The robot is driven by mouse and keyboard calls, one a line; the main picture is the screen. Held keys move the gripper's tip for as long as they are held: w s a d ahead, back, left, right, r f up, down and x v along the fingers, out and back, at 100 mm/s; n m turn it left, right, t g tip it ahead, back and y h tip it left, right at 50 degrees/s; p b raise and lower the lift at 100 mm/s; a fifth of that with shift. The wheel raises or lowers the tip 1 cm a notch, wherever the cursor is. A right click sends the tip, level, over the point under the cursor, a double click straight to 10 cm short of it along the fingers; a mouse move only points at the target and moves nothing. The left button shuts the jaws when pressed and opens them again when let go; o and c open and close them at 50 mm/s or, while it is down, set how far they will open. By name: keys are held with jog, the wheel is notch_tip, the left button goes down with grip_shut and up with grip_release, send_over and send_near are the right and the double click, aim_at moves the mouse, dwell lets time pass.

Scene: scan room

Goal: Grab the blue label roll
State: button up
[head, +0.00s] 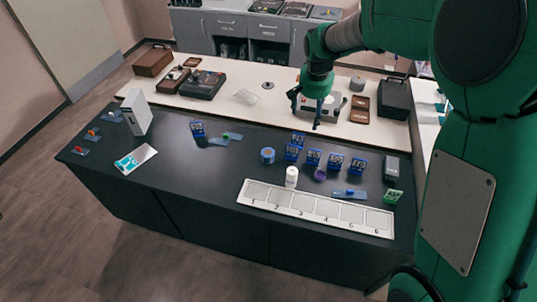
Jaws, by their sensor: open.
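The blue label roll (268,155) stands on the dark counter in the head view, near the counter's middle. It looks like a short blue cylinder with a paler top. My gripper (305,112) is open and empty, above the counter's far side, to the right of the roll and farther back. It is clear of the roll. Nothing hides the roll from this camera.
Several blue numbered blocks (312,158) stand right of the roll. A white bottle (291,177), a purple roll (319,176) and a white numbered strip (315,207) lie nearer. A white box (137,112) stands left. The counter left of the roll is mostly clear.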

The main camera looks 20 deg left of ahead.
jog(key=w+a+f, duration=0.4)
jog(key=a+f, duration=0.5)
jog(key=f, duration=0.2)
jog(key=g+p, duration=0.1)
send_over(268, 152)
jog(key=s, duration=0.2)
notch_tip(268, 152, down, 11)
jog(key=shift+d, duration=0.1)
jog(key=shift+w+f, duration=0.2)
jog(key=shift+f, duration=1.25)
jog(key=shift+w+f, duration=0.15)
jog(key=shift+f, duration=1.25)
jog(key=shift+w+f, duration=0.2)
jog(key=shift+f, duration=1.25)
jog(key=shift+f, duration=0.1)
jog(key=shift+w+f, duration=0.2)
jog(key=shift+f, duration=1.05)
jog(key=shift+w+f, duration=0.2)
jog(key=shift+f, duration=1)
jog(key=c, duration=1.3)
